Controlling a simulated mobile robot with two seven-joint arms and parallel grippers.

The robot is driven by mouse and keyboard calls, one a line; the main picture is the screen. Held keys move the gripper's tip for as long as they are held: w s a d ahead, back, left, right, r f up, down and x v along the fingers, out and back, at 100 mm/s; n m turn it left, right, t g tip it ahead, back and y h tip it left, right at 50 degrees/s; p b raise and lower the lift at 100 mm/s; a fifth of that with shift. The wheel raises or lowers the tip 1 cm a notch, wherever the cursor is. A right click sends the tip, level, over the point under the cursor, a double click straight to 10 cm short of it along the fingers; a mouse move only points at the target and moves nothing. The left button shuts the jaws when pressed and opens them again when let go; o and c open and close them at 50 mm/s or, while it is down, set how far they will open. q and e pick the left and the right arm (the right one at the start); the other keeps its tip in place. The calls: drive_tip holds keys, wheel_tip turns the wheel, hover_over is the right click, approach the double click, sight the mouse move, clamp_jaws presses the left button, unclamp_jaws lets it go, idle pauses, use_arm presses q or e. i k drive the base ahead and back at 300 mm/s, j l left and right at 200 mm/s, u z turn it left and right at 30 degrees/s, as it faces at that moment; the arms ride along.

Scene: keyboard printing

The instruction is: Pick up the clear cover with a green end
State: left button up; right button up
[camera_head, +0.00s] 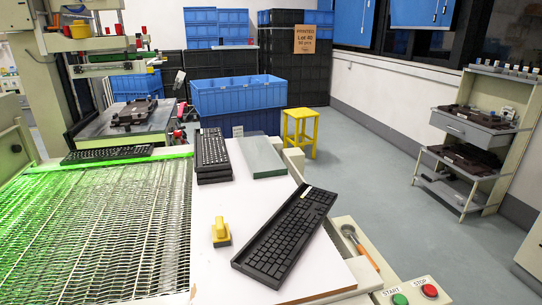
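A flat, see-through cover (262,157) with a greenish tint lies at the far end of the white table (215,200). It is beside a stack of black keyboards (212,157), on their right. Nothing rests on the cover that I can see. Neither of my grippers shows in the head view.
A black keyboard (287,235) lies slanted across the table's right edge. A yellow-handled block (221,233) stands left of it. A green-lit mesh conveyor (110,230) runs along the left. START and STOP buttons (415,293) and a brush (358,243) are at right.

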sight(263, 160)
drive_tip(key=i+l+z, duration=0.1)
drive_tip(key=l+z, duration=0.15)
drive_tip(key=l, duration=0.15)
drive_tip(key=i+l+z, duration=0.2)
drive_tip(key=l, duration=0.2)
drive_tip(key=i+l+z, duration=0.1)
drive_tip(key=l+z, duration=0.15)
drive_tip(key=i+l+z, duration=0.2)
drive_tip(key=l, duration=0.25)
drive_tip(key=i+l+z, duration=0.1)
drive_tip(key=i+l, duration=0.4)
drive_tip(key=i+l+z, duration=0.1)
drive_tip(key=i+l, duration=0.4)
drive_tip(key=i, duration=0.15)
drive_tip(key=i+j+u, duration=0.2)
drive_tip(key=u, duration=0.25)
drive_tip(key=i+u, duration=0.6)
drive_tip(key=u, duration=0.25)
drive_tip(key=i+u, duration=0.25)
drive_tip(key=u, duration=0.15)
drive_tip(key=i+u, duration=0.4)
drive_tip(key=i+l+u, duration=0.2)
drive_tip(key=u, duration=0.25)
drive_tip(key=i+l+u, duration=0.6)
drive_tip(key=u, duration=0.2)
drive_tip(key=l, duration=0.1)
